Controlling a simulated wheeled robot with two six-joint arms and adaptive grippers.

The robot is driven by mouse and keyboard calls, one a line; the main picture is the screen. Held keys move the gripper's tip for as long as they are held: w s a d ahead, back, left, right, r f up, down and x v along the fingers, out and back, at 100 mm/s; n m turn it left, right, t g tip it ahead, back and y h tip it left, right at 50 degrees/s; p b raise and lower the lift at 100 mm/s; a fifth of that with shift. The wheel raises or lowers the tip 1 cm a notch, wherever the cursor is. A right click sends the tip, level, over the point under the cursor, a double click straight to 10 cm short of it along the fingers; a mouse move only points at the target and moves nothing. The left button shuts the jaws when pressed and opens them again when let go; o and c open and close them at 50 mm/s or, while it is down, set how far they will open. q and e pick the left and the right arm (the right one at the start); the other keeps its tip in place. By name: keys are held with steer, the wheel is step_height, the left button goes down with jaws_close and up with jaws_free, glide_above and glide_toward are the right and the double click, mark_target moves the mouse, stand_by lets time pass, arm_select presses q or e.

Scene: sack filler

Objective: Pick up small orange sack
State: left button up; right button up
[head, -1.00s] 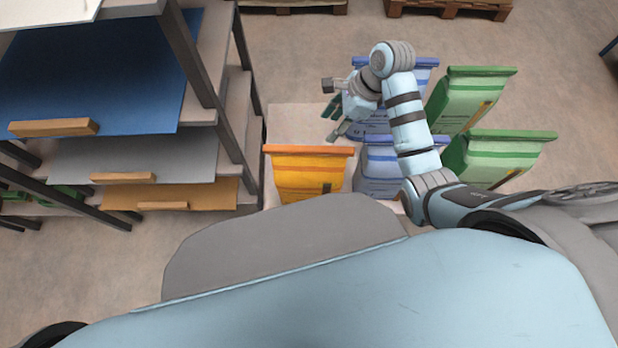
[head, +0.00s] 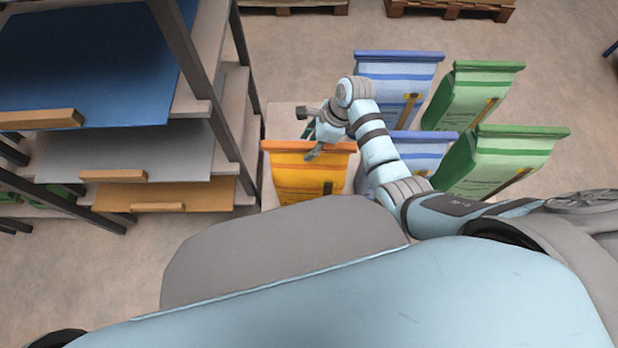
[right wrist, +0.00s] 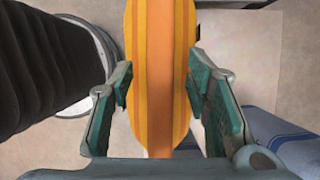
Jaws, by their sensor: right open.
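The small orange sack (head: 300,178) stands upright at the front left of the group of sacks in the head view, its top seam level with my right gripper. My right gripper (head: 308,137) is above and just behind the sack's top edge. In the right wrist view the orange sack (right wrist: 160,75) runs between the two green-padded fingers of my right gripper (right wrist: 160,90). The fingers are open, one on each side, with a gap on the left; on the right the finger is very close to the sack. My left gripper is not in view.
Blue sacks (head: 398,75) and green sacks (head: 505,160) stand to the right of the orange one. A shelf rack with a blue sheet (head: 90,75) stands close on the left. Pallets (head: 450,8) lie at the back. Open floor (head: 570,90) shows at the right.

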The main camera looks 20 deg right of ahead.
steer(key=shift+f+p, duration=0.2)
steer(key=shift+p, duration=0.1)
stand_by(0.4)
steer(key=shift+c, duration=0.6)
jaws_close()
